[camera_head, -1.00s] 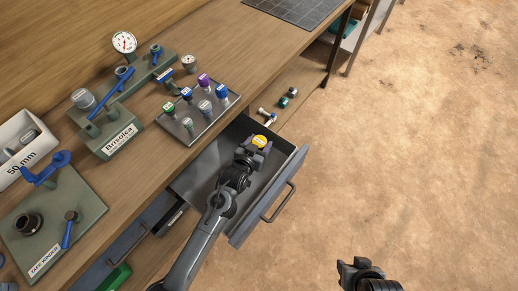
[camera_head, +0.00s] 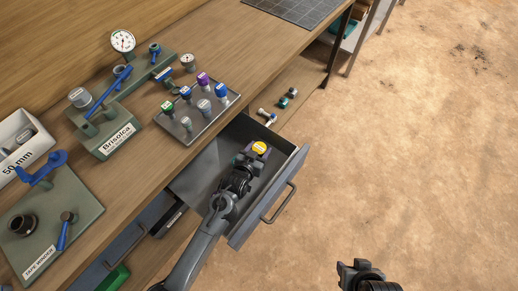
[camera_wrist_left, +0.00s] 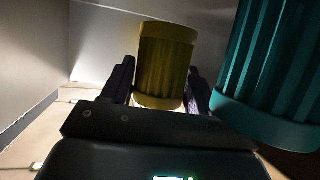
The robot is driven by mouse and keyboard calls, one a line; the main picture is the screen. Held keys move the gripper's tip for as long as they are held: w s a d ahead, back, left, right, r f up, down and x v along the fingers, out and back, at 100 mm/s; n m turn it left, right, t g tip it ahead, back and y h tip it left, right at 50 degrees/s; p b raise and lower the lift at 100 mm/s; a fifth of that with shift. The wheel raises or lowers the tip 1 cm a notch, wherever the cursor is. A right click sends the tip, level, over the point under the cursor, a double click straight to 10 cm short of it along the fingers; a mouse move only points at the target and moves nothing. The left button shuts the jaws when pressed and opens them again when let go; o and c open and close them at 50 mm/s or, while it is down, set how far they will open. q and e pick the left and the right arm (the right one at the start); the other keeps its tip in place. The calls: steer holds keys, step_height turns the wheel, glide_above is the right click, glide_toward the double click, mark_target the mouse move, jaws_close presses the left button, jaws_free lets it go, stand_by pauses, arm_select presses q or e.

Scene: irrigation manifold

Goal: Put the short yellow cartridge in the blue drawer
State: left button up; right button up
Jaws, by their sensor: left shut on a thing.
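The short yellow cartridge (camera_head: 260,148) is between the fingers of my left gripper (camera_head: 254,157), inside the outline of the open blue-grey drawer (camera_head: 200,182). In the left wrist view the ribbed yellow cartridge (camera_wrist_left: 166,65) stands roughly upright between both fingers (camera_wrist_left: 160,85), close to pale drawer walls. I cannot tell whether it touches the drawer floor. A larger teal ribbed part (camera_wrist_left: 275,70) is right beside the gripper in that view. My right gripper (camera_head: 358,268) hangs over the floor at the lower right, away from the drawer; its jaw opening is unclear.
A tray of capped cartridges (camera_head: 197,132) sits on the bench above the drawer. The Brisolca gauge stand (camera_head: 118,140) and the tape winder board (camera_head: 80,228) are to the left. Small fittings (camera_head: 283,102) lie on the lower shelf. The drawer handle (camera_head: 280,205) sticks out over open floor.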

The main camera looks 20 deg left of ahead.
arm_select(q)
steer(key=shift+f, duration=0.1)
steer(key=o, duration=1.1)
steer(key=shift+r, duration=0.45)
steer(key=shift+s+r+p, duration=0.2)
steer(key=shift+r+p, duration=0.1)
steer(key=shift+p+v, duration=1.35)
steer(key=shift+v, duration=4.4)
steer(key=shift+a+f, duration=0.1)
steer(key=shift+f, duration=0.1)
